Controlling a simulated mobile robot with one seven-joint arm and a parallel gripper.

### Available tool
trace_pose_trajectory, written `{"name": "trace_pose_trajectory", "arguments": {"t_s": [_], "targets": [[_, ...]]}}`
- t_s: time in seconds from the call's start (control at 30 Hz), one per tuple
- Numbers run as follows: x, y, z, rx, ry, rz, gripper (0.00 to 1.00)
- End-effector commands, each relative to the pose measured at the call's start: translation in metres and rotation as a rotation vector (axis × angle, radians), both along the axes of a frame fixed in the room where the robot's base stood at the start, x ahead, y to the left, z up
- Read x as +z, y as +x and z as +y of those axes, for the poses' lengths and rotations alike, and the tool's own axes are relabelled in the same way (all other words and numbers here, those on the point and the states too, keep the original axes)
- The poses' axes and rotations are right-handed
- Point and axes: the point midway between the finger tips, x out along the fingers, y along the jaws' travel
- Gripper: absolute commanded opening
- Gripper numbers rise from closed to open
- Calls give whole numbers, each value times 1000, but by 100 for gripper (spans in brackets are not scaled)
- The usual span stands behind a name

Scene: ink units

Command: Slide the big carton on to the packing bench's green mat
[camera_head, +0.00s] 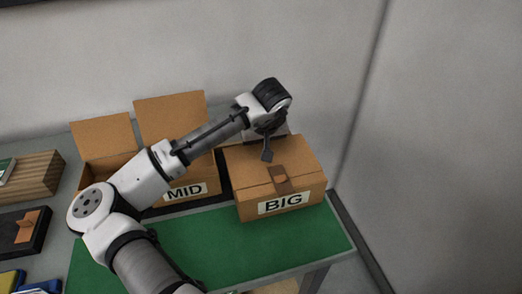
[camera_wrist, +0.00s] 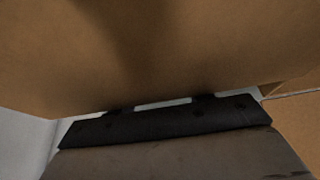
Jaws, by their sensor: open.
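The big carton (camera_head: 278,180) is a closed brown box with a "BIG" label on its front. It stands upright on the bench at the right, its front by the green mat (camera_head: 190,245). Mat shows in front of it and at its right front corner; what lies under its back is hidden. My gripper (camera_head: 267,154) is open, pointing down at the carton's back top edge; I cannot tell whether it touches. In the wrist view, brown cardboard (camera_wrist: 150,60) fills the upper part, very close, above a dark bar.
An open carton labelled "MID" (camera_head: 188,191) stands just left of the big carton, partly behind my arm. A wooden box (camera_head: 33,175) and a black tray (camera_head: 40,238) lie at the far left. A wall rises behind and at right. The mat's front strip is clear.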

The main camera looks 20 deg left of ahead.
Motion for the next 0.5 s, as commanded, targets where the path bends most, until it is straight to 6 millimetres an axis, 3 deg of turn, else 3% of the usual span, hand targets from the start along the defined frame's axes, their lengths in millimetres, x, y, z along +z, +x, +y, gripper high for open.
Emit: {"name": "trace_pose_trajectory", "arguments": {"t_s": [0.5], "targets": [[0,-26,-18,0,-1,0,51]]}}
